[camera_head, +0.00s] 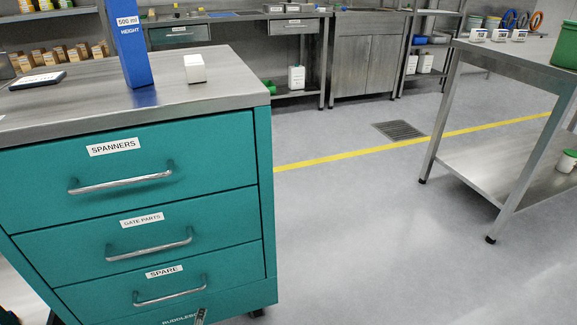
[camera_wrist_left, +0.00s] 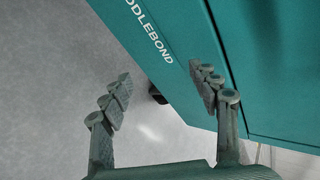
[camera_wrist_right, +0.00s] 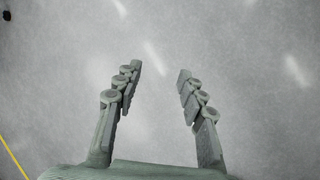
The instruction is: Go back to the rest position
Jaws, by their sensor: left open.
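My left gripper (camera_wrist_left: 160,90) is open and empty in the left wrist view. Its fingers are close to the lower part of the teal drawer cabinet (camera_wrist_left: 180,50), and I cannot tell whether they touch it. In the head view a small part of a gripper finger (camera_head: 201,315) shows at the bottom edge, in front of the cabinet's lowest edge. My right gripper (camera_wrist_right: 155,80) is open and empty in the right wrist view, over bare grey floor. It is not seen in the head view.
The cabinet (camera_head: 150,180) has shut drawers and stands close on the left. On its top are a blue 500 ml block (camera_head: 134,45) and a small white block (camera_head: 194,69). A steel table (camera_head: 500,150) stands right. The floor between (camera_head: 370,240) is clear.

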